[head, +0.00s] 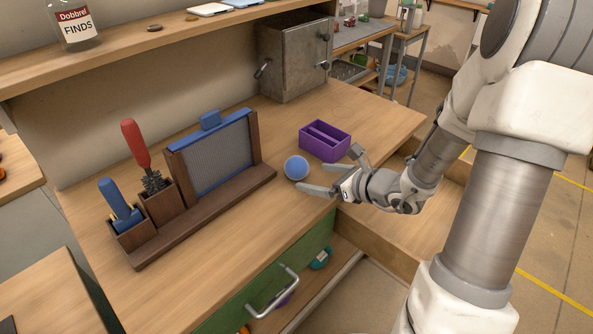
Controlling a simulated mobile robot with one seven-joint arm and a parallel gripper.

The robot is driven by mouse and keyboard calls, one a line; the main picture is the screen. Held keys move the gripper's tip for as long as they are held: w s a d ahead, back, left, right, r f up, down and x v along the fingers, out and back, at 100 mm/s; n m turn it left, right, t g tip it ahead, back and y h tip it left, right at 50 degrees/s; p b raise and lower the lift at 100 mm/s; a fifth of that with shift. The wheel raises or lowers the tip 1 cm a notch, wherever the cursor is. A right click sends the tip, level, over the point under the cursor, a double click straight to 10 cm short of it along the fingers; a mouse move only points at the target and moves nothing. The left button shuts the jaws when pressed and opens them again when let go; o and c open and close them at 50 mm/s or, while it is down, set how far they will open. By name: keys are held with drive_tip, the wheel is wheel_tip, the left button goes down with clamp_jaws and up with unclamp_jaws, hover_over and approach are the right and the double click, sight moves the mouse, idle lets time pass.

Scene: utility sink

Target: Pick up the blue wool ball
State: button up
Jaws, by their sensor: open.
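The blue wool ball (296,167) rests on the wooden worktop near its front edge, between a dark wooden rack and a purple box. My gripper (337,170) is just to the right of the ball. Its fingers are open, one reaching out below the ball and the other raised near the purple box. The gap between the fingers faces roughly towards the ball. No object shows between the fingers. I cannot tell whether a fingertip touches the ball.
The purple divided box (325,140) stands close behind the gripper. The wooden rack (208,185) holds a mesh screen and brushes on the left. A metal box (292,55) stands at the back. Below are a green drawer front (260,295) and an open drawer or shelf.

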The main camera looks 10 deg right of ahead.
sight(305, 170)
drive_tip(key=shift+w+r+b+x, duration=0.1)
drive_tip(key=shift+r+b+x, duration=0.05)
drive_tip(key=shift+x, duration=0.85)
drive_tip(key=shift+w+r+b+x, duration=0.1)
drive_tip(key=shift+r+b+x, duration=0.1)
drive_tip(key=shift+x, duration=0.8)
drive_tip(key=shift+w+r+b+x, duration=0.1)
drive_tip(key=shift+r+x, duration=0.05)
drive_tip(key=shift+x, duration=0.85)
drive_tip(key=shift+s+a, duration=0.1)
drive_tip(key=c, duration=1.3)
drive_tip(key=shift+o, duration=0.2)
drive_tip(key=shift+r, duration=0.1)
